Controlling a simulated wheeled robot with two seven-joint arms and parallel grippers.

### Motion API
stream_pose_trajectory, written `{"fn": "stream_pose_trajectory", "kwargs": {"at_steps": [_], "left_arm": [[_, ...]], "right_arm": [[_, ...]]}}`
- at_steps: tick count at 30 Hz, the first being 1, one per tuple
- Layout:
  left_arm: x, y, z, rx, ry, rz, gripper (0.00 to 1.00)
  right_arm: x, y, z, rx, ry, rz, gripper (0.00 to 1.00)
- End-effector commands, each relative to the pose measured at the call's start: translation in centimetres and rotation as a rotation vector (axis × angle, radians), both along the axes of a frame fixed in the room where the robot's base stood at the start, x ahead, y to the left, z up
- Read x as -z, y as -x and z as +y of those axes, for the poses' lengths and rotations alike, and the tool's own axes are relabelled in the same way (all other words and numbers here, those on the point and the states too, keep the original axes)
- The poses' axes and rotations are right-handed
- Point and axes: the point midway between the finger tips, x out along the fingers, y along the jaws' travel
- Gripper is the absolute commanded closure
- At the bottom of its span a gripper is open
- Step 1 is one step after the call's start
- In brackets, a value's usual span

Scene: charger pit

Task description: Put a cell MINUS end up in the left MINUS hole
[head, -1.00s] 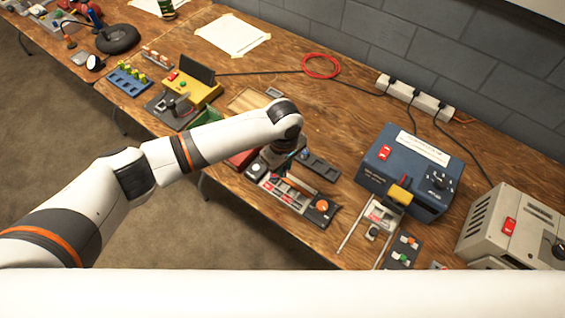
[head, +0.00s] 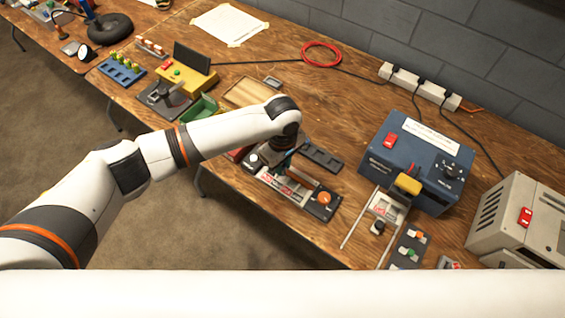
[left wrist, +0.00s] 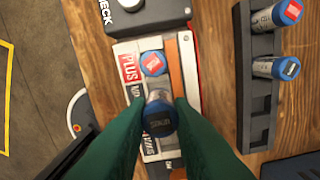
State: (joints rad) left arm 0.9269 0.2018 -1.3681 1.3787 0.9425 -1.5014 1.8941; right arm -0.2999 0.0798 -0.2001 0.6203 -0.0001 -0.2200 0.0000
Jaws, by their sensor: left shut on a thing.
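My left gripper (left wrist: 160,120) is shut on a cell (left wrist: 159,99), its green fingers on either side. The cell's dark blue end faces the wrist camera; its lettering is too small to read surely. The cell is over the charger board (left wrist: 186,50), beside the red PLUS label (left wrist: 130,68) and the white MINUS label (left wrist: 137,137). The hole below is hidden, so I cannot tell whether the cell is in it. Another cell (left wrist: 153,63) with a blue rim and red end sits by the PLUS label. In the head view, my left gripper (head: 284,160) is over the board (head: 268,182).
A dark rack (left wrist: 259,105) right of the board holds a red-ended cell (left wrist: 288,12) and a blue-ended cell (left wrist: 286,68). A blue box (head: 390,165) stands to the right. A wooden tray (head: 247,93) and green bin (head: 203,108) lie behind the arm.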

Motion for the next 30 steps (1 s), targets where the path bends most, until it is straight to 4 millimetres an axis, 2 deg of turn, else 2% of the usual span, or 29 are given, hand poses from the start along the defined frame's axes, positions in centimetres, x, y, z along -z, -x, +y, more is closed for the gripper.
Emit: {"fn": "stream_pose_trajectory", "kwargs": {"at_steps": [1,13,21,30], "left_arm": [[0.6,0.0,0.0,0.0,0.0,-0.001,1.0],[2.0,0.0,0.0,0.001,-0.001,-0.002,1.0],[3.1,0.0,0.0,-0.001,0.001,0.001,1.0],[3.3,0.0,0.0,0.0,0.0,0.0,1.0]], "right_arm": [[0.7,0.0,0.0,0.0,0.0,0.0,0.55],[3.1,0.0,0.1,0.0,-0.001,0.0,0.55],[2.7,0.0,0.0,0.0,-0.001,0.0,0.55],[2.7,0.0,0.0,0.001,-0.001,0.0,0.55]]}}
